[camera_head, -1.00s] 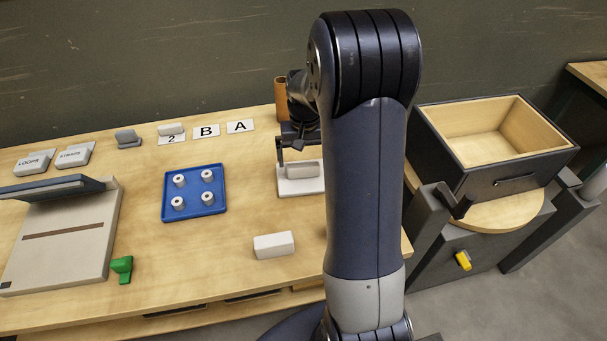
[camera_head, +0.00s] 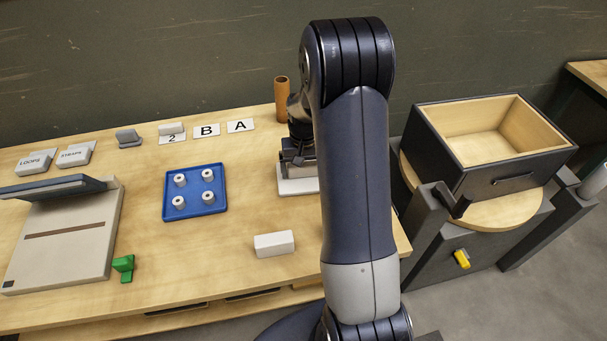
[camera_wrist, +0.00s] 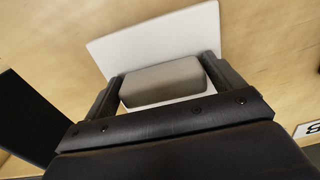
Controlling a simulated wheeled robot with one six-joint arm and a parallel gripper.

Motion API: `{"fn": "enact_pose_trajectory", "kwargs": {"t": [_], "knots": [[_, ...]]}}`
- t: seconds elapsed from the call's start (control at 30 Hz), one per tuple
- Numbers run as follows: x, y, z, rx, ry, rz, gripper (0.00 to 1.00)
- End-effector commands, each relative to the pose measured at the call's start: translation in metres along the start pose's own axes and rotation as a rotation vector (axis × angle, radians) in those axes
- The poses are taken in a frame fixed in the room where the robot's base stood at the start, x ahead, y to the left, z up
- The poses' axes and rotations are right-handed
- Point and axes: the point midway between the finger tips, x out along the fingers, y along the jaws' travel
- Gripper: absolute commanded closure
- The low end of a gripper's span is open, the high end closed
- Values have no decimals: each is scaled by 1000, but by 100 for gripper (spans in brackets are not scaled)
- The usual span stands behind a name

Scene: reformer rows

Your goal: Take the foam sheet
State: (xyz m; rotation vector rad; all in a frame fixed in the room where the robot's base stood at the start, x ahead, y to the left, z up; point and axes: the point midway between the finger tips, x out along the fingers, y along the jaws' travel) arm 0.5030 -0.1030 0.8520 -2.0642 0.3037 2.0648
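A flat white sheet (camera_wrist: 115,52), which I take to be the foam sheet, lies on the bench with a pale grey block (camera_wrist: 162,84) on top of it. In the head view, the white sheet (camera_head: 292,187) shows beside my arm, which covers its right part. My gripper (camera_wrist: 161,68) is down over it, with one finger on each side of the grey block. The fingers are apart and very close to the block's ends; firm contact cannot be made out. In the head view, my gripper (camera_head: 297,158) hides most of the block.
A blue tray with white spools (camera_head: 188,214), a white block (camera_head: 274,244) and a green piece (camera_head: 124,267) are on the bench (camera_head: 150,240). A brown cylinder (camera_head: 282,98) stands behind my gripper. An open box (camera_head: 490,180) stands at right.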

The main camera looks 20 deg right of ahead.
Motion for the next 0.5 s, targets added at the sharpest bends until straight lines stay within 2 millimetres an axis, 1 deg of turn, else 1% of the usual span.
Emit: {"fn": "enact_pose_trajectory", "kwargs": {"t": [0.03,0.07,0.33,0.5], "knots": [[0,0,0,0,0,0,16],[0,0,0,0,0,0,18],[0,0,0,0,0,0,40],[0,0,0,0,1,0,41]]}}
